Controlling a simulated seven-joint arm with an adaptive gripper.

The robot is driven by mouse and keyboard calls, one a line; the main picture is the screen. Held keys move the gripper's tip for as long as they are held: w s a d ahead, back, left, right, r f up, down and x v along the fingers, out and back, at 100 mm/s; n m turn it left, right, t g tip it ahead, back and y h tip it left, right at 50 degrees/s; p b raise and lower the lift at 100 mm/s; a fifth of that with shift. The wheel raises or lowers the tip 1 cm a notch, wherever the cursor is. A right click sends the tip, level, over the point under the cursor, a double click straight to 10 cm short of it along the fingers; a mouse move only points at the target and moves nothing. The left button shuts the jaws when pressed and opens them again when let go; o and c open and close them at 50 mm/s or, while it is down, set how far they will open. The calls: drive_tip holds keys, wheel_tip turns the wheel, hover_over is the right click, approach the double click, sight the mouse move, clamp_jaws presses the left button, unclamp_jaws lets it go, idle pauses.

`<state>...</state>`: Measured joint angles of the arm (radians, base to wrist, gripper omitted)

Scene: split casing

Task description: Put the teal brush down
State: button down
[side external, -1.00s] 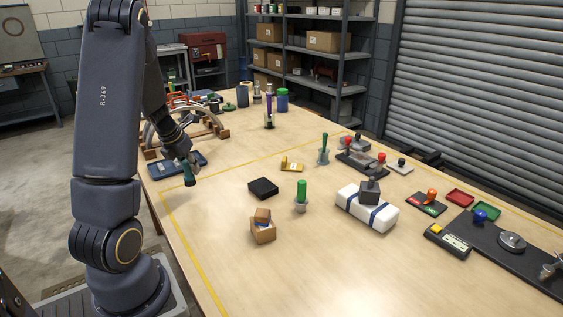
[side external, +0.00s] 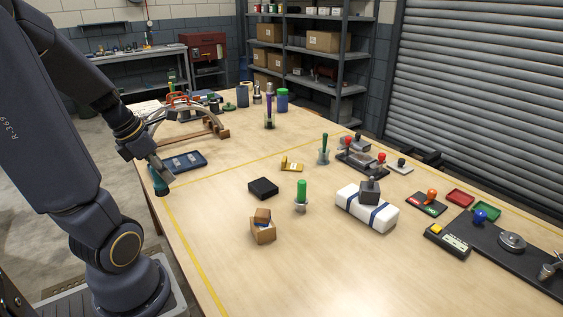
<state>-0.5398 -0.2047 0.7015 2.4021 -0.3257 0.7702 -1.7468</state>
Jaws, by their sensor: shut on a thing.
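My gripper (side external: 158,173) is at the left side of the table, low near its edge. It is shut on the teal brush (side external: 160,187), whose dark teal end points down below the fingers. The upper part of the brush is hidden by the fingers. I cannot tell whether the brush touches the tabletop or hangs just above it.
The front tabletop is clear.

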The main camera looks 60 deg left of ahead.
drive_tip(key=s+d+r+m+g+h, duration=0.1)
drive_tip(key=s+d+m+g+h, duration=0.3)
drive_tip(key=d+m, duration=0.9)
drive_tip(key=shift+m+t, duration=0.6)
drive_tip(key=shift+m, duration=0.2)
drive_tip(key=w+a+f, duration=0.2)
drive_tip(key=w+f, duration=0.1)
drive_tip(key=w, duration=0.1)
drive_tip(key=w+a+f, duration=0.3)
drive_tip(key=w, duration=0.1)
drive_tip(key=w+a+f, duration=0.3)
drive_tip(key=shift+w, duration=0.4)
drive_tip(key=shift+w+a+f, duration=0.1)
drive_tip(key=shift+w+f, duration=0.05)
drive_tip(key=shift+f, duration=0.8)
drive_tip(key=shift+w+f, duration=0.1)
drive_tip(key=shift+f, duration=0.8)
drive_tip(key=shift+f, duration=0.15)
drive_tip(key=c, duration=1)
unclamp_jaws()
